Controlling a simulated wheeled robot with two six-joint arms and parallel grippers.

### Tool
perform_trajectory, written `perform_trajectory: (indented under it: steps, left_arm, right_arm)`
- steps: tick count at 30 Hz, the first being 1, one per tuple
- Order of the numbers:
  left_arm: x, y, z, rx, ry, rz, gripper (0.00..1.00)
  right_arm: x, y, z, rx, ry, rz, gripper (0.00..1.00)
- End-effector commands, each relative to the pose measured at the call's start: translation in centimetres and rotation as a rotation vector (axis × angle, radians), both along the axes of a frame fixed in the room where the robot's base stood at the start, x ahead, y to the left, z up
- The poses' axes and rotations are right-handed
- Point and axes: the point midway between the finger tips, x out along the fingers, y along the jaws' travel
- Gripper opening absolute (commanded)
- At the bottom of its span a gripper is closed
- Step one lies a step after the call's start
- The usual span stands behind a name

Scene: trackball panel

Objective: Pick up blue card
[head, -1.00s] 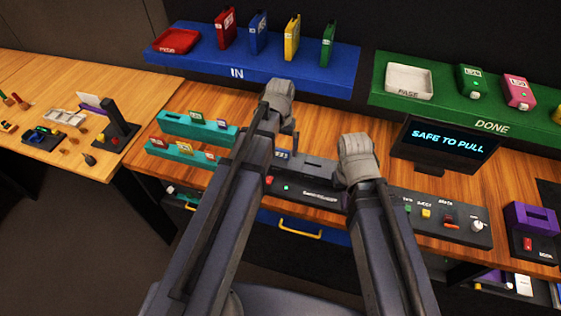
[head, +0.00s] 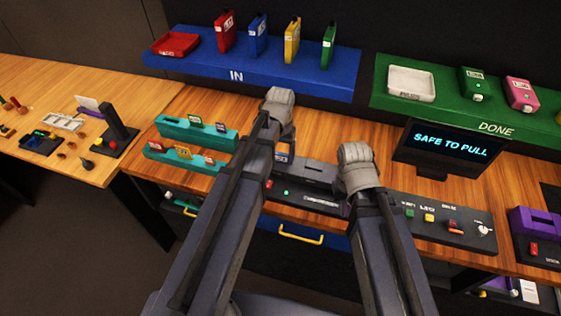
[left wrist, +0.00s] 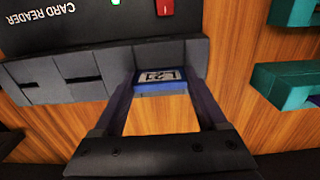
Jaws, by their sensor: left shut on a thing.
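In the left wrist view a blue card (left wrist: 155,80) with a white printed label sits between the two fingers of my left gripper (left wrist: 158,88), which is shut on it. The card is right at the grey slotted block of the card reader (left wrist: 60,72); I cannot tell whether it is still partly in a slot. In the head view a bit of the blue card (head: 282,157) shows below my left gripper (head: 284,146). My right gripper (head: 356,178) is over the front of the desk, right of the reader, its fingers hidden by my arm.
Teal racks (head: 190,130) with small cards stand left of the reader. A screen (head: 447,148) reads "SAFE TO PULL". A blue IN shelf (head: 190,61) and a green DONE shelf (head: 450,116) run along the back. A button panel (head: 470,236) is at the right.

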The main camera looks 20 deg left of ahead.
Motion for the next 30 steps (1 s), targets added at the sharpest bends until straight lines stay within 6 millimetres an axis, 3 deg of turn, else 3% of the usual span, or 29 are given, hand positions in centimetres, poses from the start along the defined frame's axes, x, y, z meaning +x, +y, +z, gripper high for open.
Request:
perform_trajectory:
  steps: [5,20,30]
  left_arm:
    - [0.0,0.0,0.0,0.0,0.0,0.0,0.17]
    - [0.0,0.0,0.6,0.0,0.0,0.0,0.17]
    - [0.0,0.0,3.2,0.0,0.0,0.0,0.17]
  right_arm:
    - [0.0,0.0,0.0,0.0,0.0,0.0,0.0]
    - [0.0,0.0,0.6,0.0,0.0,0.0,0.0]
    - [0.0,0.0,3.2,0.0,0.0,0.001,0.0]
